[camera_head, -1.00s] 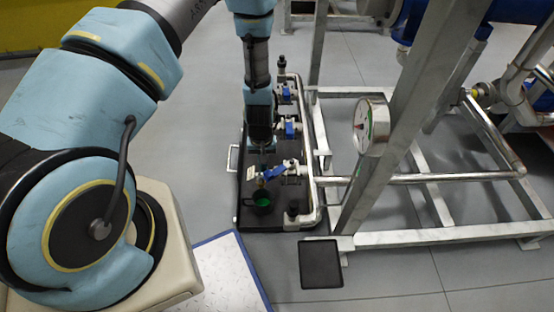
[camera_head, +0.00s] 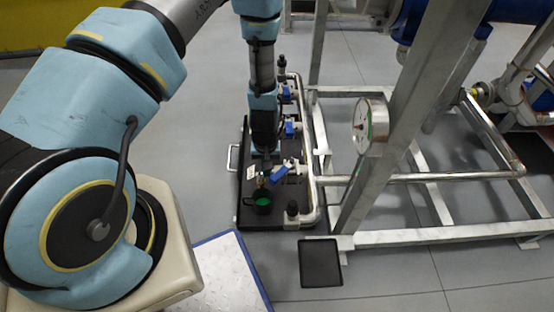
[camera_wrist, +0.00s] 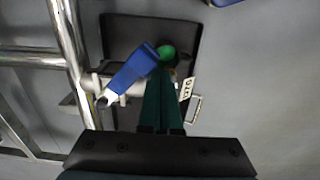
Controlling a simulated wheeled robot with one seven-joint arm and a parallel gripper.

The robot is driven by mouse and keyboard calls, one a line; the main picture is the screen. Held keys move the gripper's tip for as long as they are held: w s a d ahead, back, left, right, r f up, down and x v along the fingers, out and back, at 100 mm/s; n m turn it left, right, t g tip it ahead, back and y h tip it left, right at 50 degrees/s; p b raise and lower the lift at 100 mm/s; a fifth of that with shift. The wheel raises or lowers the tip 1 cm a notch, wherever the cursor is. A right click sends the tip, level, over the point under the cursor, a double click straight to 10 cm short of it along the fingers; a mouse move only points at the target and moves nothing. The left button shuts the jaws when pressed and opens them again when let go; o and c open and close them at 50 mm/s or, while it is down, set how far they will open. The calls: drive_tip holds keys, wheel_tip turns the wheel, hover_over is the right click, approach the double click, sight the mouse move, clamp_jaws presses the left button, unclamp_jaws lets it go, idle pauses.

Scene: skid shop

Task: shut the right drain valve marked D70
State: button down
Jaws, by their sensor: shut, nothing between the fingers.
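The nearest valve's blue lever (camera_head: 279,174) stands at a slant to its short branch pipe. In the wrist view the same lever (camera_wrist: 133,68) runs diagonally across the pale pipe. A white tag (camera_wrist: 187,88) hangs beside it; its marking is sideways and looks like D7 and one more character. My gripper (camera_head: 265,172) is shut and empty, low over the valve. In the wrist view its dark green fingers (camera_wrist: 165,82) lie together beside the lever's free end; I cannot tell whether they touch it. A green-lined cup (camera_head: 262,204) sits below.
Two more blue-levered valves (camera_head: 291,129) stand farther back on the same pipe, above a black tray (camera_head: 245,214). A steel frame with a round gauge (camera_head: 371,126) is at the right. A black pad (camera_head: 320,264) lies on the floor in front.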

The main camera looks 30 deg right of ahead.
sight(278, 178)
drive_tip(key=shift+s, duration=0.15)
drive_tip(key=shift+s+d, duration=0.25)
drive_tip(key=shift+s, duration=0.7)
drive_tip(key=shift+d, duration=0.1)
drive_tip(key=shift+s+d+p, duration=0.2)
drive_tip(key=shift+s+d, duration=0.05)
drive_tip(key=shift+s, duration=0.25)
drive_tip(key=shift+s+d+p, duration=0.15)
drive_tip(key=shift+s+d, duration=0.1)
drive_tip(key=shift+s, duration=0.25)
